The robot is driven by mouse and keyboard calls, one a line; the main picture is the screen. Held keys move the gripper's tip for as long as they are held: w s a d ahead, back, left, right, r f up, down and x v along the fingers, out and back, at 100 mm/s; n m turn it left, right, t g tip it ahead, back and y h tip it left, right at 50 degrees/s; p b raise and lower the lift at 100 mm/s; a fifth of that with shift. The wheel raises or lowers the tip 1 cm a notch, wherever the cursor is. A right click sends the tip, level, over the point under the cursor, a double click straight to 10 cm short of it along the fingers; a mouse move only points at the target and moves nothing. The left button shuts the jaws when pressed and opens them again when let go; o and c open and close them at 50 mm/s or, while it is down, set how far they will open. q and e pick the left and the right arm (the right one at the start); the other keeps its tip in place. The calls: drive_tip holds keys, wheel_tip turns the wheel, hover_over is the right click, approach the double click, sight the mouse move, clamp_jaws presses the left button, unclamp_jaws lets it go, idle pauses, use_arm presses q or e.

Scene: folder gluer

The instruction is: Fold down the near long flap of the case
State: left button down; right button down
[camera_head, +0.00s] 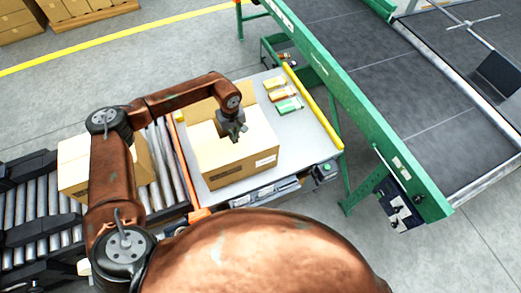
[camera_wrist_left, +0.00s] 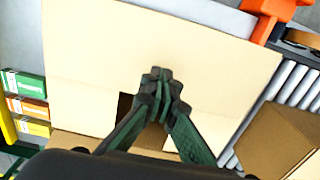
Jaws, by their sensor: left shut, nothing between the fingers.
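The cardboard case (camera_head: 235,170) stands on a grey table, its labelled side facing the front. Its near long flap (camera_head: 252,143) lies over the top, roughly flat; in the left wrist view the flap (camera_wrist_left: 150,50) is a broad pale panel. A dark gap (camera_wrist_left: 125,106) shows beyond its far edge. The far flap (camera_head: 201,109) stands up at the back. My left gripper (camera_head: 237,138) is shut and empty, pointing down at the near flap by its far edge; its fingertips (camera_wrist_left: 157,85) show too. I cannot tell whether they touch. My right gripper is not in view.
Green (camera_head: 289,105), orange (camera_head: 280,93) and yellow (camera_head: 273,82) packs lie on the table's right part. A yellow rail (camera_head: 312,105) edges the table. Another carton (camera_head: 74,170) sits on rollers at left. A green-framed conveyor (camera_head: 345,85) runs along the right.

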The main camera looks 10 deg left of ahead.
use_arm(q)
drive_tip(key=shift+w+a+f+b, duration=0.15)
drive_tip(key=shift+w+f+b, duration=0.1)
drive_tip(key=shift+f+b, duration=0.2)
drive_tip(key=shift+w+a+f+b, duration=0.2)
drive_tip(key=shift+f+b, duration=0.1)
drive_tip(key=shift+f, duration=0.2)
drive_tip(key=shift+r, duration=0.1)
drive_tip(key=shift+r, duration=0.1)
wheel_tip(320, 180, up, 9)
drive_tip(key=p, duration=0.4)
drive_tip(key=shift+d, duration=0.1)
idle(1.0)
